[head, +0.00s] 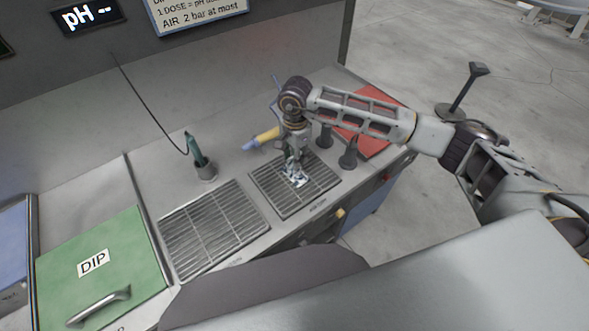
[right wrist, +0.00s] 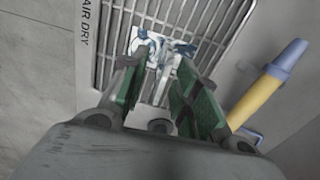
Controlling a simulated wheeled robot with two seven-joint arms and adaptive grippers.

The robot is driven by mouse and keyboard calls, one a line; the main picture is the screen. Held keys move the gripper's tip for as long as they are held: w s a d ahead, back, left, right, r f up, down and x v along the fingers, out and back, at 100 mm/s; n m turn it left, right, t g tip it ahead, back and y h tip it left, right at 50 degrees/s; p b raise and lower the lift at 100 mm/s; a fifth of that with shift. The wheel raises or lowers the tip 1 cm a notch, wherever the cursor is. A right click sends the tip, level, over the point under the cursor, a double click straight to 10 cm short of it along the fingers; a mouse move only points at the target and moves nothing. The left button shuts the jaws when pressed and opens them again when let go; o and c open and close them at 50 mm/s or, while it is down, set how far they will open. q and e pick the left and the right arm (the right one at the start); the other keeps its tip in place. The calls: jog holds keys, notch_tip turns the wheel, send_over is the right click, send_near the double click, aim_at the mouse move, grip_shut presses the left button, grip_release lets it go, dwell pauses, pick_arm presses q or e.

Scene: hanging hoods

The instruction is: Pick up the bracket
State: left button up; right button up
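The bracket (head: 297,179) is a small, shiny pale piece with bluish patches. It lies on the right-hand wire grate (head: 265,184). In the right wrist view the bracket (right wrist: 158,46) shows just beyond the fingertips, with a pale strip of it reaching back between them. My right gripper (head: 293,160) points down over the bracket and hides part of it. In the right wrist view the gripper (right wrist: 158,70) has its two green-padded fingers apart. Whether a fingertip touches the bracket I cannot tell. My left gripper is not in view.
A yellow and blue tool (right wrist: 268,85) lies beside the grate. Dark upright holders (head: 348,155) and a red panel (head: 372,128) stand to the right. Left are a second grate (head: 212,228), a green DIP lid (head: 105,262) and a corded probe (head: 196,155).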

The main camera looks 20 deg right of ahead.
jog(key=shift+w+a+f+p, duration=0.1)
jog(key=shift+f+p, duration=0.45)
jog(key=shift+f, duration=1.55)
grip_shut()
